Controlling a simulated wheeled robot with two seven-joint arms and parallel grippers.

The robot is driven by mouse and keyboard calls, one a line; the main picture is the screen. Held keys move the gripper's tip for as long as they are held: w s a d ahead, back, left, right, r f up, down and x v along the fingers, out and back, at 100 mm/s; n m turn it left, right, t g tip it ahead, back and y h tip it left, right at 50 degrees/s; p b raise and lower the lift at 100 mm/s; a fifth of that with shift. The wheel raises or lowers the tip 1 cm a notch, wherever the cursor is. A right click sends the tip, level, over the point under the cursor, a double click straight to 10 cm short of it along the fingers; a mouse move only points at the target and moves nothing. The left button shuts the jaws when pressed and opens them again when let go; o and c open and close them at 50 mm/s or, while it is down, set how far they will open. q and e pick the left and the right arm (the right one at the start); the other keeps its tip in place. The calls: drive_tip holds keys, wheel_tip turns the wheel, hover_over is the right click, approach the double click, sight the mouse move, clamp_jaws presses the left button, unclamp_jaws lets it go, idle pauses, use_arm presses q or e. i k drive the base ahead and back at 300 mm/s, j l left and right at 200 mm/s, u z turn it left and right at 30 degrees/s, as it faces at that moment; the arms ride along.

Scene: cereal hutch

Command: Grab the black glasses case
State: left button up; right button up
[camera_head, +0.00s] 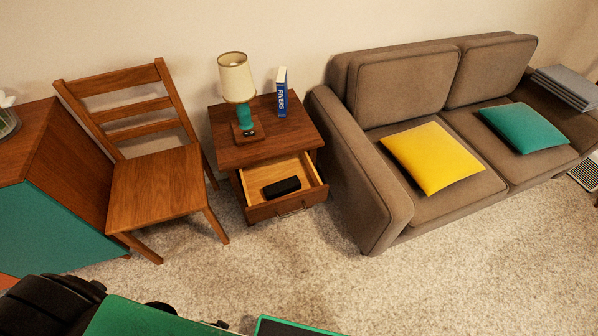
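The black glasses case (282,187) lies in the open drawer (301,174) of a small wooden nightstand (226,151). The case is a dark, rounded, elongated box lying flat near the drawer's front. The drawer is pulled out toward me and its inside is pale wood. Nothing touches the case except the drawer. Neither of my grippers can be made out in the head view; only green and black parts of my own body show along the bottom edge.
On the nightstand stand a lamp (237,80) with a teal base and a blue book (282,93). A wooden chair (155,185) is close on the left. A brown sofa (345,170) is close on the right. The carpet (300,265) in front is clear.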

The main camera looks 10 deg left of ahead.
sight(292, 184)
drive_tip(key=j+z, duration=0.4)
drive_tip(key=k+j+z, duration=0.15)
drive_tip(key=z, duration=0.2)
